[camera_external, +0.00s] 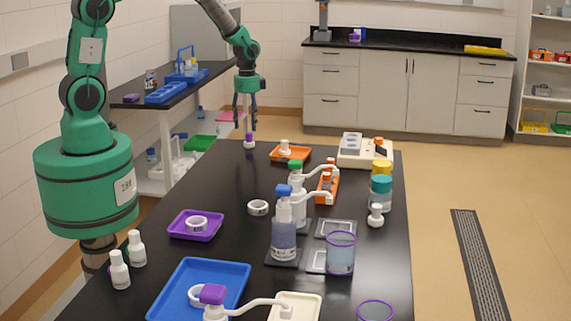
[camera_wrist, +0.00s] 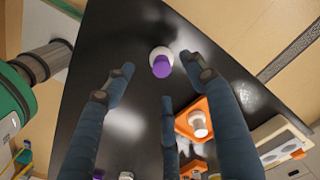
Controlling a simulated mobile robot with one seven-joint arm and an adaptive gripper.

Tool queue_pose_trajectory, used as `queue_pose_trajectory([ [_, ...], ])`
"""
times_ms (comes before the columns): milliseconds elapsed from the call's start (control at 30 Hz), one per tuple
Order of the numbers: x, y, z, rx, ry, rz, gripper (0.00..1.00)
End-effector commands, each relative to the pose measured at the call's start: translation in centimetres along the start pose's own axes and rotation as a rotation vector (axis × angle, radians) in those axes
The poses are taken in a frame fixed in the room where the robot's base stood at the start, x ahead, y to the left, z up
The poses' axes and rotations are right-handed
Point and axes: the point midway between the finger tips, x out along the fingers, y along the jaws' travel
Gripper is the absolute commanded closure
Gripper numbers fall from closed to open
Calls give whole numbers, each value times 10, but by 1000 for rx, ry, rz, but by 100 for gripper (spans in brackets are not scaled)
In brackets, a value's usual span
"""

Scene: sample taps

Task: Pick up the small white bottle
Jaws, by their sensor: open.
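A small white bottle with a purple cap (camera_external: 249,144) stands upright near the far left edge of the black table. In the wrist view its purple cap (camera_wrist: 161,67) shows from above, between and just past the fingertips. My gripper (camera_external: 246,124) hangs pointing down, just above and around the bottle's top in the external view. Its blue fingers (camera_wrist: 158,78) are spread open in the wrist view, with nothing held. I cannot tell whether any finger touches the bottle. Two other small white bottles (camera_external: 119,270) (camera_external: 137,248) stand at the table's near left.
An orange tray (camera_external: 304,158) holding a white item lies right of the bottle. A cream block (camera_external: 365,156) stands farther right. Pump bottles (camera_external: 284,235), a beaker (camera_external: 341,257), a purple tray (camera_external: 182,233) and a blue tray (camera_external: 238,276) are nearer. The table around the bottle is clear.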

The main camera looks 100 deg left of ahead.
Motion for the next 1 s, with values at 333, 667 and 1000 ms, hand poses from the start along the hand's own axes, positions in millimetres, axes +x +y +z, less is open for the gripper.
queue_pose_trajectory([
  [333, 11, 0, 0, 0, 0, -1, 44],
  [667, 20, 0, 0, 0, 0, 1, 44],
  [1000, 57, -2, -2, 0, 0, 0, 44],
])
